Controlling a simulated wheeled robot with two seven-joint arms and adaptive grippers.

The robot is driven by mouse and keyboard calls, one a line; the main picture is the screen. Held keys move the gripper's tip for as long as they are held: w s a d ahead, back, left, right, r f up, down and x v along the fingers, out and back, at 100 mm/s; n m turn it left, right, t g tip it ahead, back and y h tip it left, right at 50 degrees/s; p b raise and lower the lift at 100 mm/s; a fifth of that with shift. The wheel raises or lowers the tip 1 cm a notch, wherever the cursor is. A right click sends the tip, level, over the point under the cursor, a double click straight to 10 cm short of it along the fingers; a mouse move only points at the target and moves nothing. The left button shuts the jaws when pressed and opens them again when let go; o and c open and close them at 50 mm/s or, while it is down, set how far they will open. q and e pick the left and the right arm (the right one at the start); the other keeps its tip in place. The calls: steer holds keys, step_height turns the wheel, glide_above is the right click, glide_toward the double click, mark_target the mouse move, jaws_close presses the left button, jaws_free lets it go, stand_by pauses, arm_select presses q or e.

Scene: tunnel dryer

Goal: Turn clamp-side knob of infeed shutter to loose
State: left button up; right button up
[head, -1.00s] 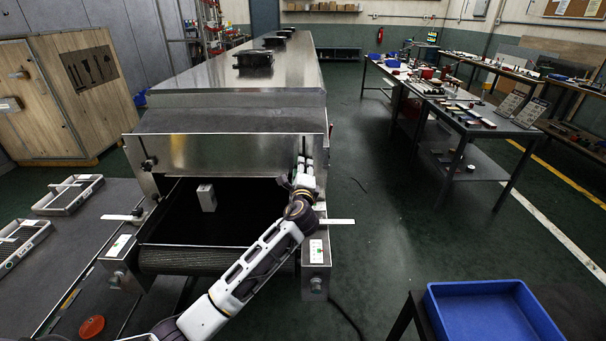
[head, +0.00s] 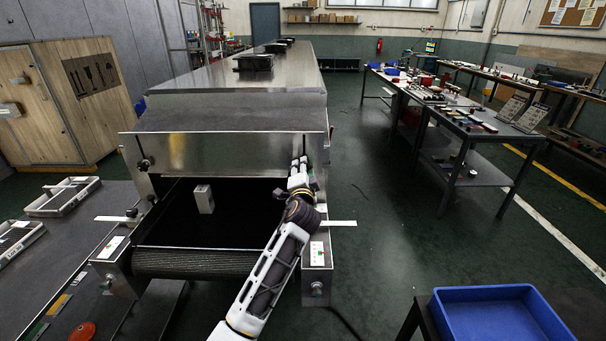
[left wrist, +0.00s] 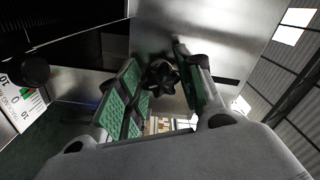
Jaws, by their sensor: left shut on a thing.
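The infeed shutter (head: 225,152) is a steel plate across the mouth of the dryer. My left gripper (head: 299,172) is at the shutter's right end in the head view. In the left wrist view, a dark star-shaped knob (left wrist: 162,78) sits between the green-padded fingers of my left gripper (left wrist: 165,88), which is shut on it. In the head view this knob is hidden behind the gripper. Another dark knob (head: 145,163) shows at the shutter's left end. My right gripper is in neither view.
The infeed belt (head: 195,262) lies below the shutter, with a small pale block (head: 204,198) in the opening. A scale label (left wrist: 25,105) and a round black knob (left wrist: 33,68) are close to the left gripper. A blue tray (head: 495,315) stands at the lower right.

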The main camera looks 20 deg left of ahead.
arm_select(q)
steer(key=shift+f+n+b, duration=0.15)
steer(key=shift+n+b, duration=0.2)
steer(key=shift+n, duration=0.55)
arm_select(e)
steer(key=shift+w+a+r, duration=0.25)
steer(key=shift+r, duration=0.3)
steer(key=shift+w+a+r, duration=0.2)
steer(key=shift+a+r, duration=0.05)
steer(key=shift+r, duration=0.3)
arm_select(q)
steer(key=o, duration=1)
steer(key=shift+r, duration=0.2)
